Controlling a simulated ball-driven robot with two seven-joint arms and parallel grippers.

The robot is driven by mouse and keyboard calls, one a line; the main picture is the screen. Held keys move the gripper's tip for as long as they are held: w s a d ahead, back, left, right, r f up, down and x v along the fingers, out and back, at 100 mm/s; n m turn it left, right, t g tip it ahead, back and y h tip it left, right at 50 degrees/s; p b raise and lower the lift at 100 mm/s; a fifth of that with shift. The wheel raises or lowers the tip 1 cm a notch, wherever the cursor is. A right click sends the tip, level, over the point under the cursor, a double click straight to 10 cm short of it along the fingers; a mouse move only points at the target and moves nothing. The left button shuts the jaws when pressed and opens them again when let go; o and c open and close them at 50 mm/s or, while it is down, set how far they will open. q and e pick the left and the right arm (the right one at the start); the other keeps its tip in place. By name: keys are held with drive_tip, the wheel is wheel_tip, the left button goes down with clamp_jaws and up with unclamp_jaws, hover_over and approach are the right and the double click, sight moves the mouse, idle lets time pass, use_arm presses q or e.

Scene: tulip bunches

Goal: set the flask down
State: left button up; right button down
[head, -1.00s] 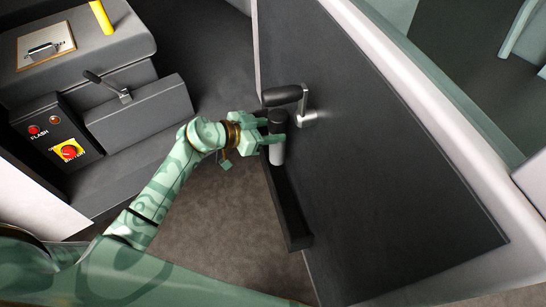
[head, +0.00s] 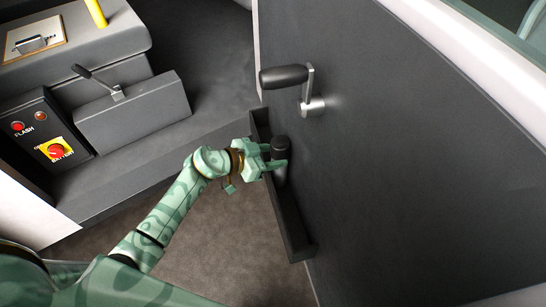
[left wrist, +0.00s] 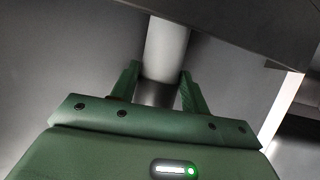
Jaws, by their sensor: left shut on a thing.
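The flask (head: 281,145) shows its dark top in the head view. Its lower body is hidden by my gripper and the wall of the door pocket (head: 294,222), a long narrow dark trough on the inside of the door. My left gripper (head: 277,160) is shut on the flask, at the far half of the pocket. In the left wrist view the flask's pale cylinder (left wrist: 166,50) stands between the two green fingers (left wrist: 160,78). Whether its base touches the pocket floor is hidden. My right gripper is not in view.
A door handle (head: 284,77) with a dark grip sticks out above the flask. The dark door panel (head: 410,150) fills the right. A grey console (head: 130,110) with a lever and red buttons stands at the left. The near part of the pocket looks empty.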

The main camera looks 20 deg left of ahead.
use_arm(q)
drive_tip(key=shift+s+r, duration=0.1)
drive_tip(key=shift+r, duration=0.05)
drive_tip(key=o, duration=1.5)
drive_tip(key=shift+c, duration=0.2)
drive_tip(key=p+v, duration=0.4)
drive_tip(key=v, duration=0.8)
